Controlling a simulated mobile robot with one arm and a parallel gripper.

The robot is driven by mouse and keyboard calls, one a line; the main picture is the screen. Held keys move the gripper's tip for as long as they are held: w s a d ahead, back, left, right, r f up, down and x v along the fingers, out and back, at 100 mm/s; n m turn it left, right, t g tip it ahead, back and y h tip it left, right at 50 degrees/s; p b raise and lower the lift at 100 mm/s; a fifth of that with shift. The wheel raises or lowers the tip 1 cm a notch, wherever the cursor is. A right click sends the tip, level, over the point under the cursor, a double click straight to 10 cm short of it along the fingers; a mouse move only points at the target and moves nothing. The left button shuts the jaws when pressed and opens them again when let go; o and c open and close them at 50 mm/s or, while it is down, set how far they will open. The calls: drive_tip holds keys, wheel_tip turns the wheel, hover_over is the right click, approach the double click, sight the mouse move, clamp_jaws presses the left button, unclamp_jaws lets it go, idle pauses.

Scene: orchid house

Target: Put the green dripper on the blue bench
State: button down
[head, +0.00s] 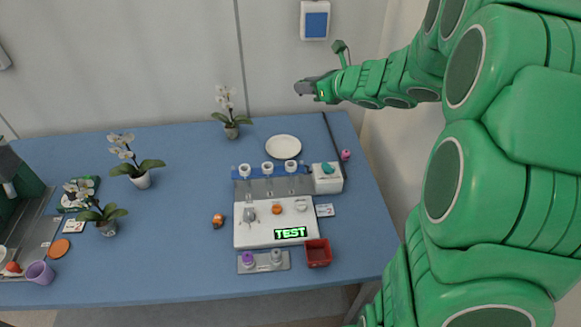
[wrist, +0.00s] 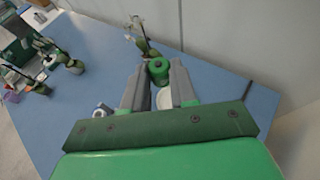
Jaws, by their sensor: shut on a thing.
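My gripper (wrist: 157,75) is shut on a green round-topped piece, which looks like the green dripper (wrist: 158,68), between its grey fingertips in the wrist view. In the head view my gripper (head: 304,88) is raised in front of the pale wall, above the back of the blue bench (head: 180,200). The dripper cannot be made out there. The bench also shows in the wrist view (wrist: 225,110), below and beyond the fingers.
A white plate (head: 284,147) and a potted orchid (head: 231,130) stand at the bench's back. A white board (head: 260,236), a red bin (head: 317,253) and a white box (head: 327,184) crowd the right. Two orchids stand left.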

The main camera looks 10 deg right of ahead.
drive_tip(key=s+a+f+n+g+y, duration=0.1)
drive_tip(key=s+n+g, duration=0.3)
drive_tip(key=s, duration=0.8)
drive_tip(key=s+a+f+n+g+y, duration=0.1)
drive_tip(key=s+f+n+g+y, duration=0.1)
drive_tip(key=s, duration=0.9)
drive_tip(key=shift+s+f+n+g+y, duration=0.2)
drive_tip(key=shift+s+n+g+y, duration=0.15)
drive_tip(key=shift+n+g+y, duration=0.6)
drive_tip(key=shift+w+a+f, duration=0.25)
drive_tip(key=shift+w+f, duration=1.45)
drive_tip(key=shift+w, duration=0.65)
drive_tip(key=shift+w+a+f, duration=0.2)
drive_tip(key=shift+w+f, duration=1.45)
drive_tip(key=shift+w, duration=0.65)
drive_tip(key=shift+w+a+f, duration=0.25)
drive_tip(key=shift+w+f, duration=1.45)
drive_tip(key=shift+w, duration=0.65)
drive_tip(key=shift+f, duration=1.25)
drive_tip(key=shift+f, duration=0.2)
